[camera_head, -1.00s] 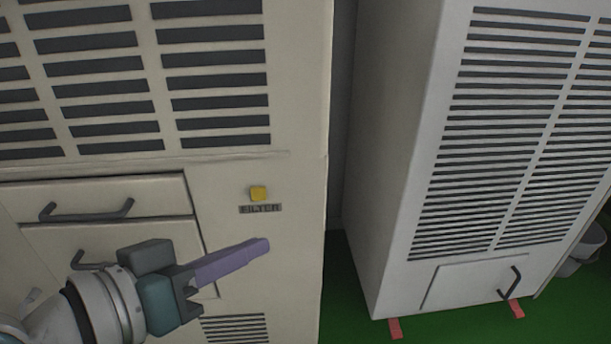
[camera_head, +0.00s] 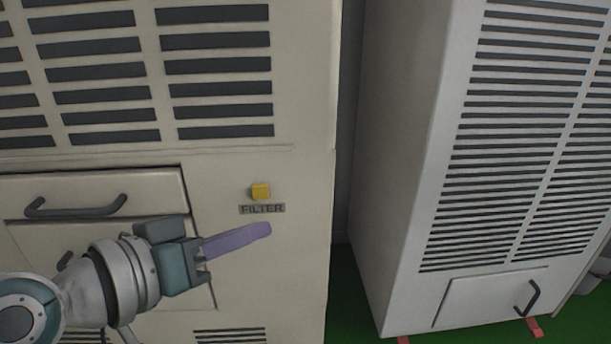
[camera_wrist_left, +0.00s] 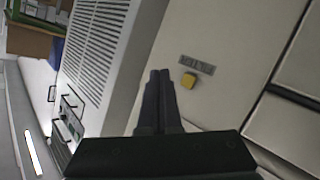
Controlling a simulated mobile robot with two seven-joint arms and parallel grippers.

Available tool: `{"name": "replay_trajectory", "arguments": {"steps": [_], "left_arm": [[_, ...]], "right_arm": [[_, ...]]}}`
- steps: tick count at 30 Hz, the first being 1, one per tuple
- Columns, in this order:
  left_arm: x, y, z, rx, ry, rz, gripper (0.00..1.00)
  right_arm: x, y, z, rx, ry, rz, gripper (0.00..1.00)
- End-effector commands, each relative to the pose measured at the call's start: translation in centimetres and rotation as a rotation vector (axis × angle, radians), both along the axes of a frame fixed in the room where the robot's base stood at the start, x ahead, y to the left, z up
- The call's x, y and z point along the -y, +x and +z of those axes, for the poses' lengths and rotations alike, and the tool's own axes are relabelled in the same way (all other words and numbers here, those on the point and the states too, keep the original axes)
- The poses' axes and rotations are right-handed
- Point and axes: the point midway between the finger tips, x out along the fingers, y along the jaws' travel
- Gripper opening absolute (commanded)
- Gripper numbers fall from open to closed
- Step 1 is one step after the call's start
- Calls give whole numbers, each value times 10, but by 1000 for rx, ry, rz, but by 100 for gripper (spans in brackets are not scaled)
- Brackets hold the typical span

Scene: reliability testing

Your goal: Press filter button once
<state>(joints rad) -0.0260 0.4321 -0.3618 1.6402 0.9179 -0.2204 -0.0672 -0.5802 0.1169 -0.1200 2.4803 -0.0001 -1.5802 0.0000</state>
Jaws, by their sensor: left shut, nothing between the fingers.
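The filter button (camera_head: 261,191) is a small yellow block on the front of the beige cabinet (camera_head: 307,180). A grey label (camera_head: 262,208) reading "FILTER" sits just below it. My left gripper (camera_head: 266,229), with purple fingers, is shut and empty. In the head view its tips appear just below the label and the button. In the left wrist view the shut fingers (camera_wrist_left: 159,74) point at the panel, and the button (camera_wrist_left: 188,80) shows to the right of the tips, apart from them in the picture. The gap to the panel is hard to judge. My right gripper is not in view.
The beige cabinet has drawers with dark handles (camera_head: 77,207) behind my left arm and vent slots above. A second grey-white cabinet (camera_head: 400,180) with a louvred front stands to the right, past a narrow gap. The floor (camera_head: 345,290) is green.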

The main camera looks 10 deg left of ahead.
Motion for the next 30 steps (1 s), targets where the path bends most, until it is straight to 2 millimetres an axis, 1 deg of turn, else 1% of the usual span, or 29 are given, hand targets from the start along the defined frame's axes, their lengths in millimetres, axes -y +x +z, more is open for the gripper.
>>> {"name": "replay_trajectory", "arguments": {"steps": [1,3,9,12,17,30], "left_arm": [[-3,9,-5,4,1,1,0],[-6,18,-4,3,1,1,0],[-12,40,-4,1,1,0,0],[-14,47,-2,1,0,0,0],[-15,51,-1,-2,0,1,0],[-15,52,0,-2,0,1,0]], "right_arm": [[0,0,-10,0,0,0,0],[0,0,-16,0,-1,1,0],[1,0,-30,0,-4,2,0],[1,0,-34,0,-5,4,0],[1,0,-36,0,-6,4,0],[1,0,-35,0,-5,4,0]]}}
